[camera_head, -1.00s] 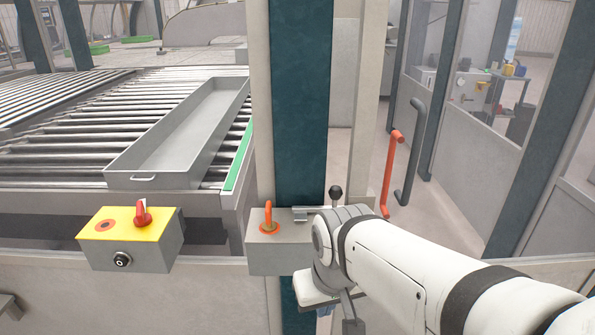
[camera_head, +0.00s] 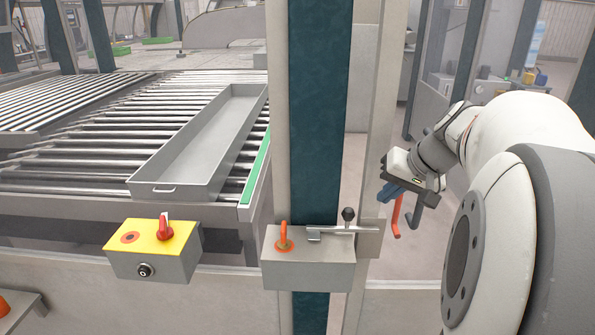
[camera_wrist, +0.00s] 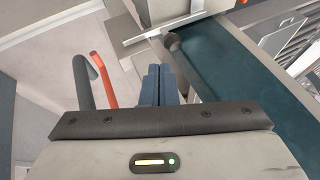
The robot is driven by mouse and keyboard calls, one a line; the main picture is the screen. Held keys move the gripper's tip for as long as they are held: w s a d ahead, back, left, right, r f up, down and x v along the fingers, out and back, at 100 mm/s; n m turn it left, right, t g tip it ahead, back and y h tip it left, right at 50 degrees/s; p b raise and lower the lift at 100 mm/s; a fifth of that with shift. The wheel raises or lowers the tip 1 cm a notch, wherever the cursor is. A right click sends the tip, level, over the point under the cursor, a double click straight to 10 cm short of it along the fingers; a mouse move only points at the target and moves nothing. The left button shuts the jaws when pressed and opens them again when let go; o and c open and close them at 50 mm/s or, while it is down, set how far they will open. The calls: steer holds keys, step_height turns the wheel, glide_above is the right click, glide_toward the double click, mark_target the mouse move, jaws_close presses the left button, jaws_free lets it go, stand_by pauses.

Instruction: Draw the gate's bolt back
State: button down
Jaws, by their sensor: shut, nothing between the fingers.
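The gate's bolt (camera_head: 340,229) is a thin metal bar with an upright black knob (camera_head: 348,214). It lies across the top of a grey lock box (camera_head: 310,268) on the teal post, reaching right to a plate. The bar (camera_wrist: 163,28) and knob (camera_wrist: 172,42) also show at the top of the wrist view. My gripper (camera_head: 391,191) is right of the knob in the head view, apart from it. Its blue fingers (camera_wrist: 158,84) are together and empty. In the wrist view the knob is beyond the fingertips, slightly right.
An orange key handle (camera_head: 284,237) stands on the lock box. A red handle (camera_head: 397,217) and a dark grey handle (camera_head: 415,216) are behind my gripper. A yellow-topped switch box (camera_head: 152,250) is at left. A grey tray (camera_head: 205,155) lies on the rollers.

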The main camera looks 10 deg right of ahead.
mark_target(366, 210)
steer(key=shift+w+d+r, duration=0.15)
steer(key=shift+d+r, duration=0.15)
steer(key=shift+d, duration=0.05)
steer(key=p+x, duration=0.1)
steer(key=x, duration=0.9)
steer(key=shift+a, duration=0.1)
